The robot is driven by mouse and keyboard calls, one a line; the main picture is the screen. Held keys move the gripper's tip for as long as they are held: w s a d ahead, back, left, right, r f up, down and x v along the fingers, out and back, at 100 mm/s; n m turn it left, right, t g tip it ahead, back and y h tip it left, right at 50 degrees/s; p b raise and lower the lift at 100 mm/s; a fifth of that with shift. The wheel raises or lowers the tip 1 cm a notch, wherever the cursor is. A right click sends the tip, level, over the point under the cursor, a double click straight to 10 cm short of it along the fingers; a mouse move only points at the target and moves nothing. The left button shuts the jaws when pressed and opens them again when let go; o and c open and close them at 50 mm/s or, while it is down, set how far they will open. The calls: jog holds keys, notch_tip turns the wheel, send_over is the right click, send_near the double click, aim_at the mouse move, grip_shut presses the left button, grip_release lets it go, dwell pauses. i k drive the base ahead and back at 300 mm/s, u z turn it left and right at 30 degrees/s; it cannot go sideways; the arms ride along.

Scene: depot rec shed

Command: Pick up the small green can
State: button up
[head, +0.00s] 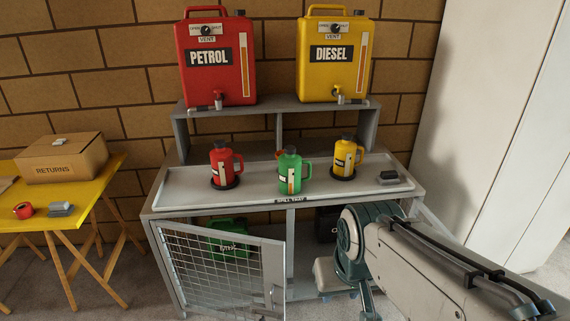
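The small green can (288,174) stands upright on the grey spill tray (250,190), in the middle between a small red can and a small yellow can. It has a dark cap, a handle on its right side and a pale label strip. No dark round base shows clearly under it. My arm reaches in from the lower right, in front of the cabinet and apart from the green can. I cannot make out the fingers of my gripper in this view.
The small red can (223,165) and small yellow can (346,158) flank it on dark round bases. Petrol (216,80) and diesel (322,75) containers stand above. A mesh door (215,275) hangs open below, with a larger green can (228,228) behind it. A yellow table (70,205) stands left.

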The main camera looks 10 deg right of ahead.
aim_at(290, 179)
jog(key=z, duration=0.5)
jog(key=i, duration=1.55)
jog(key=u, duration=0.85)
